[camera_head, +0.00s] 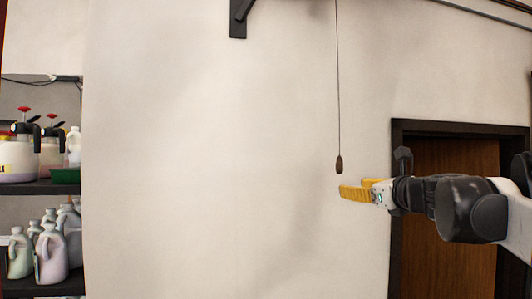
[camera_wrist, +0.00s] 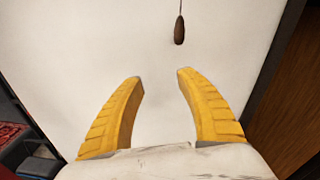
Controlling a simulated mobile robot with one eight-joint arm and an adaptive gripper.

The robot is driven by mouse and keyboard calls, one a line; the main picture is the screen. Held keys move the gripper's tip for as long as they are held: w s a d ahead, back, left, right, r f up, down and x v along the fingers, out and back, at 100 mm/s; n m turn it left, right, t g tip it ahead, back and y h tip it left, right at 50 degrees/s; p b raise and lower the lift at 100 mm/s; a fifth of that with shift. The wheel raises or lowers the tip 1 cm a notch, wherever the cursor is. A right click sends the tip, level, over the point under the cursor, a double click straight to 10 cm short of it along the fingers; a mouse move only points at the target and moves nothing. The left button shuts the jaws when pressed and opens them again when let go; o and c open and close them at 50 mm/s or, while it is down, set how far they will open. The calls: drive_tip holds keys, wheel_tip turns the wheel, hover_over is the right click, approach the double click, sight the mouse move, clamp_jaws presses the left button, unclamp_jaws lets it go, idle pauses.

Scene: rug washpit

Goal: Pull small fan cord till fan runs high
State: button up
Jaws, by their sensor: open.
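A thin dark pull cord (camera_head: 338,80) hangs from above the top of the head view, ending in a small brown pull knob (camera_head: 339,164). In the wrist view the knob (camera_wrist: 179,30) hangs beyond the fingertips, nearer the right finger, with a short bit of cord above it. My gripper (camera_head: 345,192) has yellow fingers and reaches in from the right, just below the knob in the head view. In the wrist view my gripper (camera_wrist: 160,78) is open and empty, apart from the knob. The fan itself is not in view.
A dark wall bracket (camera_head: 238,20) is at the top. Shelves at the left hold several pump sprayers (camera_head: 52,150) and several jugs (camera_head: 50,250). A wooden door (camera_head: 452,260) in a dark frame is behind my arm. The pale wall around the cord is clear.

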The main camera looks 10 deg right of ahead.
sight(341, 167)
drive_tip(key=d+r+m+h+p, duration=0.1)
drive_tip(key=d+r+m, duration=0.15)
drive_tip(key=r, duration=0.25)
drive_tip(key=shift+t, duration=0.3)
drive_tip(key=shift+w+d+f+p, duration=0.15)
drive_tip(key=shift+w+p, duration=0.3)
drive_tip(key=shift+w, duration=3.2)
drive_tip(key=shift+w+d+f+p, duration=0.1)
drive_tip(key=shift+w+p, duration=0.35)
drive_tip(key=shift+w, duration=3.15)
clamp_jaws()
